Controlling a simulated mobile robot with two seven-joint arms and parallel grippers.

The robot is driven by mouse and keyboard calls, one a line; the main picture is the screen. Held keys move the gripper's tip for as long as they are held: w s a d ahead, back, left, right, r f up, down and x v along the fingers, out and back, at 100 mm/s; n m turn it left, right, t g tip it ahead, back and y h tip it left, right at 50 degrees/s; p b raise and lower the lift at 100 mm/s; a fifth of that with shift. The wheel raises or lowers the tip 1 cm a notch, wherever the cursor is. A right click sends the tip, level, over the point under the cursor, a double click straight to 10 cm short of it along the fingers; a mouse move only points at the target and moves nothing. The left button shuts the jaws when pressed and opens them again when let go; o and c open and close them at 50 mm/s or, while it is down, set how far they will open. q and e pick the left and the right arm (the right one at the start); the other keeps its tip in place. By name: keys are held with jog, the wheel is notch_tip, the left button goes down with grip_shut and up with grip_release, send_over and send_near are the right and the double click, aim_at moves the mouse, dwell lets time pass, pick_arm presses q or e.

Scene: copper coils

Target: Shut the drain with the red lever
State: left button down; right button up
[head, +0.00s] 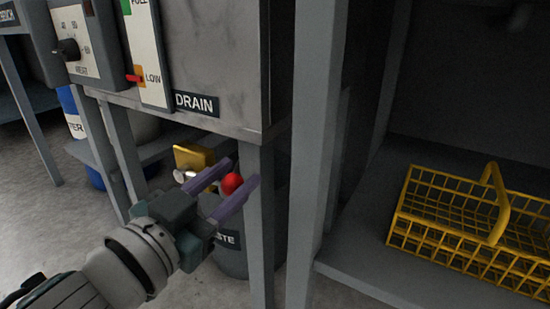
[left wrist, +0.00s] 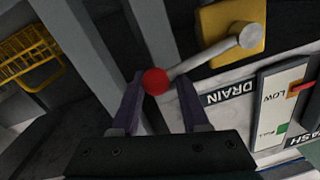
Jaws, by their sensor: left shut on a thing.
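The drain lever is a grey rod ending in a red ball knob (head: 231,184). It comes from a yellow valve block (head: 193,157) under the tank, below the DRAIN label (head: 197,104). In the head view the lever points right, roughly level. My left gripper (head: 238,174) is shut on the red knob, one purple finger on each side. The left wrist view also shows the knob (left wrist: 156,81) between the fingertips, with the rod (left wrist: 215,55) running to the valve block (left wrist: 222,22). My right gripper is in neither view.
A grey waste bin (head: 231,240) stands below the lever. A tank leg (head: 259,225) and a frame post (head: 308,150) stand close to its right. A yellow wire basket (head: 440,250) sits on the right shelf. The tank gauge's red pointer (head: 133,78) is at LOW.

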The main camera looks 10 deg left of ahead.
pick_arm(q)
jog(key=shift+s+a+f, duration=0.1)
jog(key=shift+f, duration=0.3)
dwell(0.3)
jog(key=shift+r+n+p, duration=0.2)
jog(key=shift+n+p, duration=0.1)
